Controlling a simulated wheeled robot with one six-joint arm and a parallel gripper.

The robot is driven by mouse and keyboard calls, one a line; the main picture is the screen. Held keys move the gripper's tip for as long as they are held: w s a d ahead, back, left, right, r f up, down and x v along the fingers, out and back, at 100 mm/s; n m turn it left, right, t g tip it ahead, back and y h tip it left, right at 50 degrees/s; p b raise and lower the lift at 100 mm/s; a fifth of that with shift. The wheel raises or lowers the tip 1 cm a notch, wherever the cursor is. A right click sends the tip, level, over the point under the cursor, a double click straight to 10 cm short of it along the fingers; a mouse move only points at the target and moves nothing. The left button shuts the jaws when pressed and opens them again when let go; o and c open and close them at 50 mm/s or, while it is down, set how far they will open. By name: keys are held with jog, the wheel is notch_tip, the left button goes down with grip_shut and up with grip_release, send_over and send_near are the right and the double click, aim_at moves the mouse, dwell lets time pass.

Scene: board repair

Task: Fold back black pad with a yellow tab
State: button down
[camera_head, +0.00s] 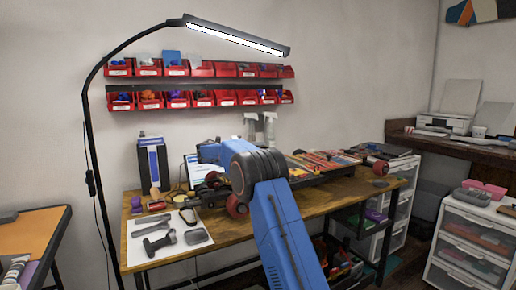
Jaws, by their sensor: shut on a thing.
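My blue arm reaches from the bottom of the view over the wooden workbench (255,225). My gripper (211,183) shows small and dark below the blue wrist, low over the bench at the left end of the board. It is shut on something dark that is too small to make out. The board (325,163) lies across the bench with a coloured graphic face up and red wheels at both ends. My arm's joint hides part of its left half. I cannot make out the black pad or its yellow tab.
A pale mat with hand tools (166,238) lies at the bench's left front. A dark blue box (153,165) and a screen stand behind it. Red bins (200,97) line the wall. A lamp pole (91,150) rises at the left. Drawers (475,240) stand at the right.

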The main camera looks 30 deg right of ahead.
jog(key=shift+w+a+f, duration=0.1)
jog(key=shift+f, duration=0.15)
jog(key=c, duration=1.9)
grip_release()
jog(key=shift+c, duration=0.2)
jog(key=shift+a, duration=0.1)
jog(key=shift+a+r, duration=0.1)
jog(key=shift+a, duration=0.3)
jog(key=a, duration=1.6)
jog(key=shift+s+a, duration=0.2)
jog(key=shift+s, duration=0.1)
jog(key=shift+s, duration=0.1)
